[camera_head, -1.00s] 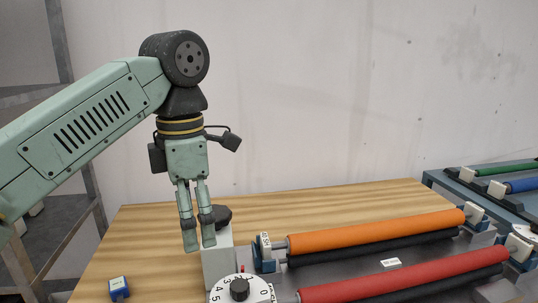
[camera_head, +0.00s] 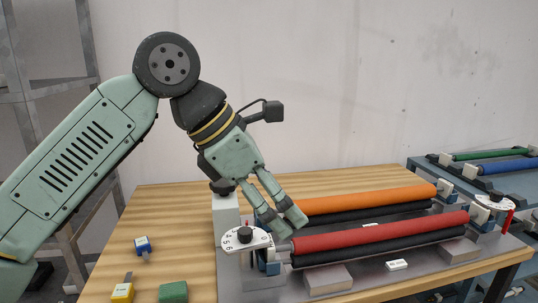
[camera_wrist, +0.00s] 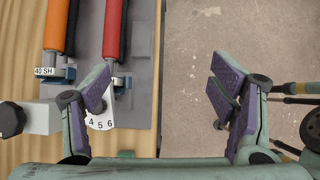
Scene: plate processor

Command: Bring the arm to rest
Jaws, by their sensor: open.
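My gripper (camera_head: 289,226) is open and empty, with its arm bent and the fingers angled down to the right in the head view. In that view its fingertips overlap the left ends of the orange roller (camera_head: 370,200) and the red roller (camera_head: 380,232). The white numbered dial (camera_head: 247,239) with a black knob sits left of the fingers. It shows partly behind the left finger in the wrist view (camera_wrist: 101,120).
A wooden table (camera_head: 180,205) carries the roller machine. Blue (camera_head: 142,245), yellow (camera_head: 122,291) and green (camera_head: 173,292) blocks lie at its front left. A second machine with green (camera_head: 490,153) and blue (camera_head: 508,168) rollers stands at the right. A metal rack frame (camera_head: 85,120) stands at the left.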

